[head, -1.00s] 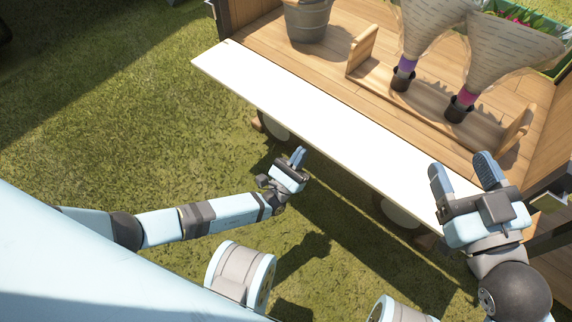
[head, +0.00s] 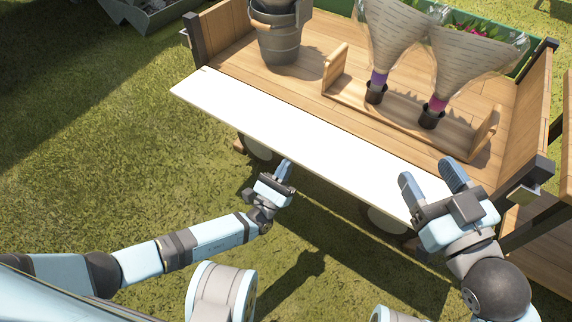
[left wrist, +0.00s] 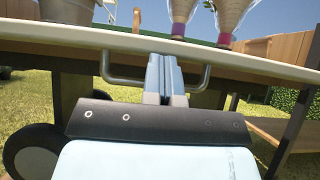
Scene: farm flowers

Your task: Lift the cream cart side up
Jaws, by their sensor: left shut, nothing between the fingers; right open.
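The cream cart side (head: 300,138) is a long flat panel folded down along the cart's near edge, sticking outward. In the left wrist view its edge (left wrist: 268,66) runs across the picture, with a grey metal handle (left wrist: 203,80) hanging below it. My left gripper (head: 285,170) is below the panel's near edge, its fingers shut and empty. In the left wrist view its fingertips (left wrist: 164,62) point up at the panel's underside, between the handle's two ends; contact cannot be told. My right gripper (head: 428,178) is open at the panel's right part, its fingers over the cream surface.
The wooden cart bed (head: 225,52) holds a grey bucket (head: 278,45) and a wooden holder (head: 335,72) with two wrapped bouquets (head: 395,38). A wheel (head: 258,148) shows under the panel. A grey crate (head: 150,12) is at the back left. Grass at the left is clear.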

